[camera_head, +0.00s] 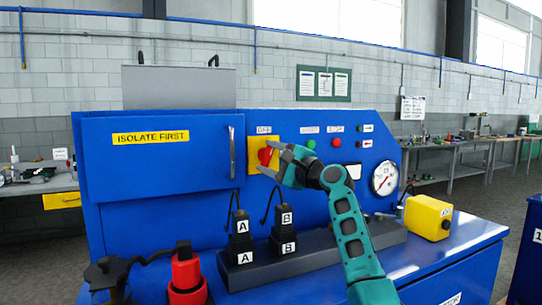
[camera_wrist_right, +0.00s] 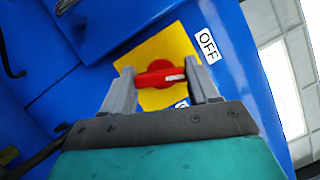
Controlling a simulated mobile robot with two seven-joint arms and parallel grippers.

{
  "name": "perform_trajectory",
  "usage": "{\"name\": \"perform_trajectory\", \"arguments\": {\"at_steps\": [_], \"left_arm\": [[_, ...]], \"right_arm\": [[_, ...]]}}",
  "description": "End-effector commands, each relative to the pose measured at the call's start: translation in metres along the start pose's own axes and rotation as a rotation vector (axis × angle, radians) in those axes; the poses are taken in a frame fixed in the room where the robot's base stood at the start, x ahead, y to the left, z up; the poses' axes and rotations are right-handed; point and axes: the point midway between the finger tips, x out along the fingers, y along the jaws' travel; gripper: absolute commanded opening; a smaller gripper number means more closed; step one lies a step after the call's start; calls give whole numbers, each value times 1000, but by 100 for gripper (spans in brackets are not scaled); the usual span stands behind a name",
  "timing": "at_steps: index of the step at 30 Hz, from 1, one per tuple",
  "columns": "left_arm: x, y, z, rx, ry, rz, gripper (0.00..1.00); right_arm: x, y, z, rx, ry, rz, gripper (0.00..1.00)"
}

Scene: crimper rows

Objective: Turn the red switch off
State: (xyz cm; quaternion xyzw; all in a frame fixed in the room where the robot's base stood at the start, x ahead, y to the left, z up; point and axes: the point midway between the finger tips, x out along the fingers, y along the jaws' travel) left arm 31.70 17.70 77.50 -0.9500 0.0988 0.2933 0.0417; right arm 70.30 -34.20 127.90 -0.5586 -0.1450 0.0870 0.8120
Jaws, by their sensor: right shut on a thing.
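The red switch (camera_head: 265,156) is a rotary knob on a yellow plate (camera_head: 254,143) on the front of the blue panel (camera_head: 215,208). In the right wrist view the red switch (camera_wrist_right: 160,75) has a bar handle with a pale mark at its right end. An OFF label (camera_wrist_right: 208,45) is above and to the right of the plate there. My right gripper (camera_head: 277,160) is at the switch, and in the wrist view its two fingers (camera_wrist_right: 161,82) are shut on the handle's two ends. My left gripper is not in view.
A blue door marked ISOLATE FIRST (camera_head: 150,138) is left of the switch. Black blocks marked A (camera_head: 240,240) and B (camera_head: 284,233) stand below on a dark base. A gauge (camera_head: 384,178) and yellow box (camera_head: 428,217) are at right; a red-and-black object (camera_head: 186,275) is front left.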

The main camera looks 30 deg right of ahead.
Motion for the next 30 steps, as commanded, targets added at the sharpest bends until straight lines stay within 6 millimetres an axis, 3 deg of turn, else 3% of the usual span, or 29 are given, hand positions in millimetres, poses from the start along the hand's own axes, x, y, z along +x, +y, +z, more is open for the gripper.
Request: {"name": "perform_trajectory", "arguments": {"at_steps": [15,30], "left_arm": [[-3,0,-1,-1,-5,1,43],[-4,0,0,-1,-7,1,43]], "right_arm": [[0,-1,0,-306,1,128,29],[0,-1,0,-360,1,149,29]]}}
